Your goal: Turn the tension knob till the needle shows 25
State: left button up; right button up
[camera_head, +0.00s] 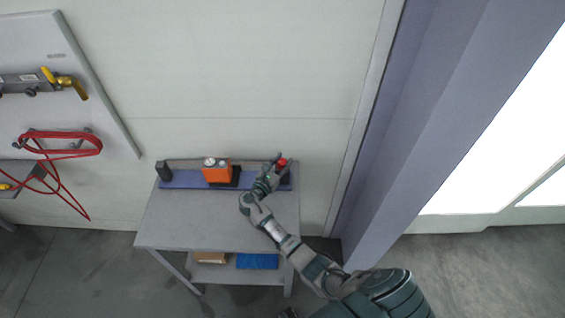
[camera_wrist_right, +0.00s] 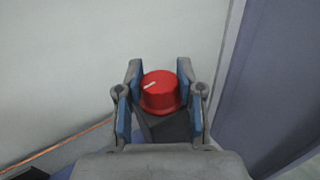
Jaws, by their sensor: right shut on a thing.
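The needle is too small to read.
The devices sit on a blue-grey strip (camera_head: 186,180) along the back of a grey bench (camera_head: 185,225). A dark block (camera_head: 163,171) stands at its left end. A blue bin (camera_head: 257,261) is on the lower shelf. A purple column (camera_head: 400,140) rises at the right.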

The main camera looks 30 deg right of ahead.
jog(key=shift+s+a+f+g, duration=0.1)
jog(key=shift+f+g, duration=0.2)
jog(key=shift+f, duration=0.05)
dwell(1.2)
jog(key=o, duration=1.2)
jog(key=shift+c, duration=0.2)
jog(key=shift+r, duration=0.1)
jog(key=shift+r, duration=0.1)
jog(key=v, duration=1.1)
jog(key=shift+a+f, duration=0.25)
jog(key=shift+a, duration=0.25)
